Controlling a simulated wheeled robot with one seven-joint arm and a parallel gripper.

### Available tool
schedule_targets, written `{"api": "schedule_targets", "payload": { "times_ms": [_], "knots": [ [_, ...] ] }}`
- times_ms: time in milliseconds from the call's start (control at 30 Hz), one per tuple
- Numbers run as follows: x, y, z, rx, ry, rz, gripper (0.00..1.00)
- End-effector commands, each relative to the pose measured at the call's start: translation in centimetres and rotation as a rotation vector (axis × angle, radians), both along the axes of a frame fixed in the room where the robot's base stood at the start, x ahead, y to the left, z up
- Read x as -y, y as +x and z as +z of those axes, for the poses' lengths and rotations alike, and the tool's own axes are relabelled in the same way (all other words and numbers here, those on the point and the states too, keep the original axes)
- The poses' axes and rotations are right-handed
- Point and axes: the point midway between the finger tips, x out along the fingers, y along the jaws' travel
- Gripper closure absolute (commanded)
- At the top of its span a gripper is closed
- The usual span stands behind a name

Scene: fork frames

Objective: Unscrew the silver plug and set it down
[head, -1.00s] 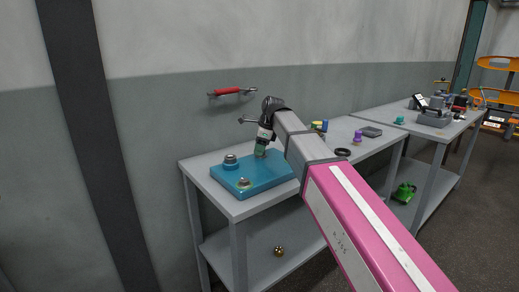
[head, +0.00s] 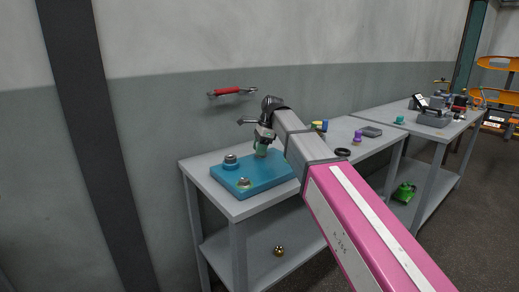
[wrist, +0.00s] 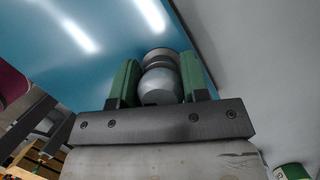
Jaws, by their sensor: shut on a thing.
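My gripper (head: 262,149) is over the back right part of a blue plate (head: 262,178) on the near grey table. In the wrist view its two green fingers (wrist: 156,86) are shut on the silver plug (wrist: 160,84), a rounded grey metal piece with a ringed collar. The blue plate (wrist: 110,25) lies behind it in that view. In the head view the fingers hide the plug. I cannot tell whether it is still seated in the plate.
A grey hex fitting (head: 230,160) and a brass-topped fitting (head: 244,183) stand on the plate's left part. A black ring (head: 342,152), a purple piece (head: 357,136) and a dark tray (head: 371,131) lie to the right. A red-handled tool (head: 229,91) is on the wall.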

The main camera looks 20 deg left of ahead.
Motion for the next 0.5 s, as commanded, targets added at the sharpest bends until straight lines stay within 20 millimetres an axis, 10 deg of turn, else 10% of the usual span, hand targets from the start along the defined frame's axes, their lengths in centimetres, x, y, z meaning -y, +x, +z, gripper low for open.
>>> {"api": "schedule_targets", "payload": {
  "times_ms": [500],
  "knots": [
    [0.08, -0.14, -0.01, -0.002, -0.001, 0.149, 0.72]
  ]
}}
